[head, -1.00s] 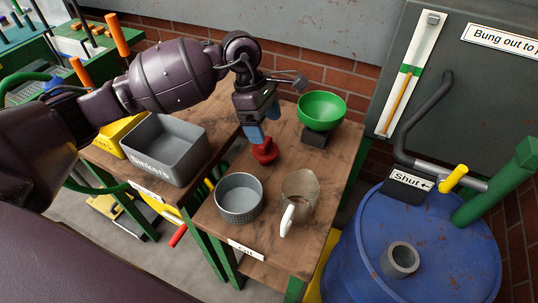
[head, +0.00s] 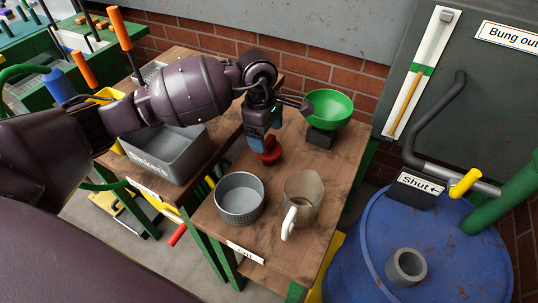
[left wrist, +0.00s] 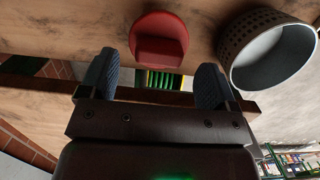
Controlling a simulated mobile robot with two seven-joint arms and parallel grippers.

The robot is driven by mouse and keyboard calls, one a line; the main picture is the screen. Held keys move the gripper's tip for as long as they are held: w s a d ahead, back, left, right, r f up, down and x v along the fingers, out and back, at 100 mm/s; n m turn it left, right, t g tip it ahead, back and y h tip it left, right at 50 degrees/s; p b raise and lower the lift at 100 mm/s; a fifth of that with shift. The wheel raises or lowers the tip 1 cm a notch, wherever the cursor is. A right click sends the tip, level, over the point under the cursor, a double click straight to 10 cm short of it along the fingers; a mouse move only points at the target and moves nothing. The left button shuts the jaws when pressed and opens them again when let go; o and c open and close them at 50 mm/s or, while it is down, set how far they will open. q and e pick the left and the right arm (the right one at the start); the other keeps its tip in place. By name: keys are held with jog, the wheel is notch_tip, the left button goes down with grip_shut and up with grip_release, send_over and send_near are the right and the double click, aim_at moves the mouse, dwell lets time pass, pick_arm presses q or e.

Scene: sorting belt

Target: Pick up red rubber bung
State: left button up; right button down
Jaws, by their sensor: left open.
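The red rubber bung (head: 268,151) stands on the wooden table (head: 262,249), behind the grey perforated bowl. In the left wrist view the bung (left wrist: 159,38) lies just beyond the open fingers, roughly midway between them. My left gripper (head: 260,138) is at the bung in the head view, with its blue-grey fingertips overlapping it in the picture. In the left wrist view my left gripper (left wrist: 152,82) is open with nothing between its fingers. The fingers hide part of the bung in the head view. My right gripper is out of view.
The grey perforated bowl (head: 239,199) and a jug with a white handle (head: 303,193) stand nearer the front. A green bowl (head: 328,107) on a dark block stands behind right. A grey bin (head: 165,158) is left. A blue drum (head: 424,252) stands right of the table.

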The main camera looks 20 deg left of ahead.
pick_arm(q)
jog(key=shift+d+f, duration=0.15)
jog(key=shift+f, duration=0.6)
jog(key=shift+d+f, duration=0.1)
jog(key=shift+f, duration=0.6)
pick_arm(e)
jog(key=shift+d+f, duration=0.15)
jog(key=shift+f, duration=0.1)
pick_arm(q)
jog(key=c, duration=1.3)
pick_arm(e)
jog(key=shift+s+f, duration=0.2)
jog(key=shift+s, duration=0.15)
